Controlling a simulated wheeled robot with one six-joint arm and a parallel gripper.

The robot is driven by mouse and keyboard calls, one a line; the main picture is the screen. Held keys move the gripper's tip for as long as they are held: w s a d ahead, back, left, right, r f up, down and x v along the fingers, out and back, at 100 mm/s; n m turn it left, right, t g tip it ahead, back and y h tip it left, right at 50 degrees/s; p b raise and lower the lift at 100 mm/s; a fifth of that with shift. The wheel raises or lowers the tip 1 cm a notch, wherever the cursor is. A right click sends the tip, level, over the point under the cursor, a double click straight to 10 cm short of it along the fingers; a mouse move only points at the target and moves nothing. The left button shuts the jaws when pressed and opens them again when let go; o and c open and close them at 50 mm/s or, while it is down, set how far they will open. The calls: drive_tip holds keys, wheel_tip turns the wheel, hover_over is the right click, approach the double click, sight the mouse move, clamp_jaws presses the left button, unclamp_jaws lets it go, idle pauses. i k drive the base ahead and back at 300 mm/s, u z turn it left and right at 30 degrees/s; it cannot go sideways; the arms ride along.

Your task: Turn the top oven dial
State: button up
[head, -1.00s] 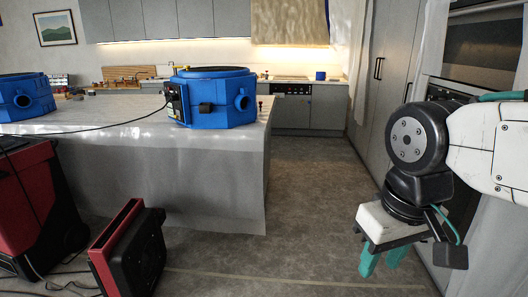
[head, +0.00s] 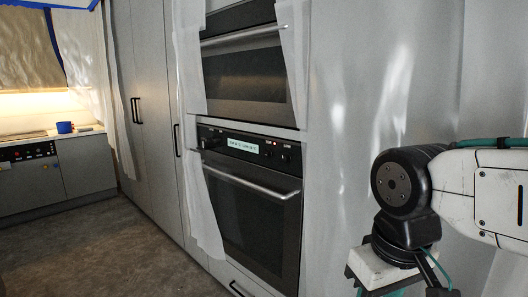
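Two built-in ovens are stacked in the cabinet wall. The upper oven (head: 245,68) has a long handle and a dark window. The lower oven (head: 255,212) has a black control panel (head: 240,149) with a small lit display. A dark round dial (head: 287,157) sits toward the panel's right end and another dark knob (head: 210,140) toward its left. My gripper (head: 378,293) is at the bottom right, apart from the ovens. Its white body shows, but its fingertips are cut off by the frame edge, so its opening is hidden.
Plastic sheeting (head: 205,205) hangs along the ovens' left side, and more (head: 355,120) covers the wall at right. Tall grey cabinets (head: 150,90) stand left of the ovens. The floor (head: 110,250) at left is clear. A far counter holds a blue cup (head: 65,127).

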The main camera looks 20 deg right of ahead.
sight(266, 153)
drive_tip(key=u, duration=0.2)
drive_tip(key=i, duration=0.85)
drive_tip(key=u, duration=0.1)
